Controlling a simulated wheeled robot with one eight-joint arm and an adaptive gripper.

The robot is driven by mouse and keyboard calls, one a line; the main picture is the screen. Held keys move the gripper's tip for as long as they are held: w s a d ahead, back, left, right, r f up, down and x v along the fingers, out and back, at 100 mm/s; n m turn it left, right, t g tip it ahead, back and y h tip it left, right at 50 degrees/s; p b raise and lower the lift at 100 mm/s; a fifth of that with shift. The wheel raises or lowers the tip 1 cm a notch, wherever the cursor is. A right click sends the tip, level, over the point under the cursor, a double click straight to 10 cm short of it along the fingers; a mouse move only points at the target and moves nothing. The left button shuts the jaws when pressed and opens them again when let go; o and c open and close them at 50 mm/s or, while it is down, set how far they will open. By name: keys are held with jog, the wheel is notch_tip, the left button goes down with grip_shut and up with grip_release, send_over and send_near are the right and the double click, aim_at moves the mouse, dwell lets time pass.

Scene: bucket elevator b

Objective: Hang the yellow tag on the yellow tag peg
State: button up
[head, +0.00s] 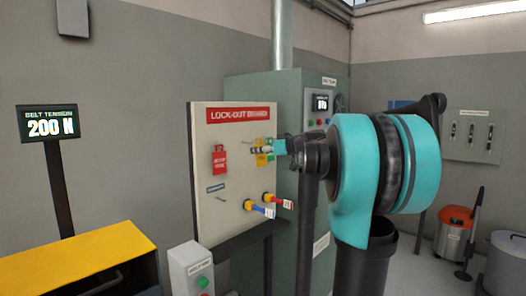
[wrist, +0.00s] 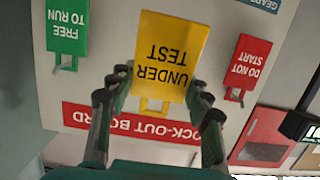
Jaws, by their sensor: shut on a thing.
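The yellow tag (wrist: 170,55), lettered UNDER TEST, shows upside down in the wrist view between the two fingers of my gripper (wrist: 155,88). The gripper is shut on its sides, and the tag's yellow loop points down in that picture. In the head view the yellow tag (head: 261,159) is in front of the right part of the lock-out board (head: 232,218), partly covered by my gripper (head: 269,150). I cannot tell whether the tag touches the board or a peg. The yellow tag peg cannot be made out.
A red DO NOT START tag (wrist: 247,65) and a green FREE TO RUN tag (wrist: 67,30) hang on either side of the yellow tag. Blue-handled (head: 258,208) and red-handled (head: 278,200) items stick out low on the board. A green cabinet (head: 285,95) stands behind.

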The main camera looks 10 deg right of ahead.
aim_at(242, 151)
jog(key=shift+r+x, duration=0.15)
jog(key=shift+x, duration=1.1)
jog(key=shift+r+x, duration=0.15)
jog(key=shift+x, duration=1.05)
jog(key=shift+w+a+f, duration=0.4)
jog(key=shift+w+f, duration=0.05)
jog(key=shift+w, duration=0.05)
jog(key=o, duration=1.2)
jog(key=shift+o, duration=0.2)
jog(key=shift+d, duration=0.1)
